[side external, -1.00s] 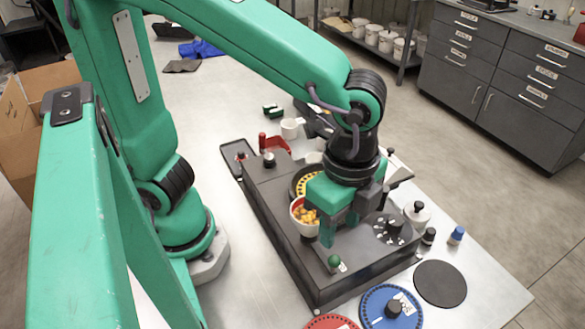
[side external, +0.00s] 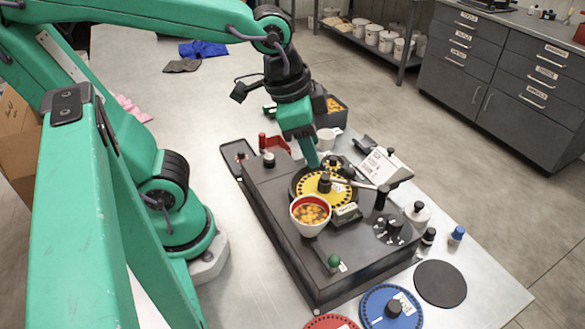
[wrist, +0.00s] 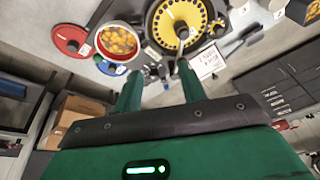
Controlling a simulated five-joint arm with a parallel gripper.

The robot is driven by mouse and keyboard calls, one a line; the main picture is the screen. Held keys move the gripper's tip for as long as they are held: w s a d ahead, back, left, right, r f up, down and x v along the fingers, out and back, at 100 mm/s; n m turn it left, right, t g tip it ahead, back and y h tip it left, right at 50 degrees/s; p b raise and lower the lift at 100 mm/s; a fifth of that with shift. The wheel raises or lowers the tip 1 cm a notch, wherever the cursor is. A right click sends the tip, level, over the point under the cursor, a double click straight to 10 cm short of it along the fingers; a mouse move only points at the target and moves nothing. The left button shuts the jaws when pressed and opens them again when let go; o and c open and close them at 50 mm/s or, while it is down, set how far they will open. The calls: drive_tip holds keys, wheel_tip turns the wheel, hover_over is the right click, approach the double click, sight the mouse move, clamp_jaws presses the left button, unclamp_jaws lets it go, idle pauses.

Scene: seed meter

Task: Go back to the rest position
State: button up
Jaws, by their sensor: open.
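My gripper (side external: 312,162) hangs fingers-down above the back part of the dark seed meter box (side external: 262,205), near the yellow seed disc (side external: 325,190). In the wrist view my gripper (wrist: 157,75) shows two green fingers spread apart with nothing between them. The yellow disc (wrist: 180,22) is in its round dark seat there, with a dark knob at its centre in the side view. A red-rimmed white cup of orange and yellow seeds (side external: 310,211) stands in front of the disc; it also shows in the wrist view (wrist: 118,40).
A blue disc (side external: 391,308) and a red disc (side external: 332,322) lie at the table's front, near a black round mat (side external: 440,283). A white mug (side external: 326,139) and a dark bin (side external: 333,108) stand behind the box. The table's back left is mostly clear.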

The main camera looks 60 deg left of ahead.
drive_tip(key=s+a+r+n+t+y, duration=0.1)
drive_tip(key=s+a+n+t, duration=0.1)
drive_tip(key=a+n, duration=0.3)
drive_tip(key=shift+a+n, duration=0.3)
drive_tip(key=shift+a, duration=0.9)
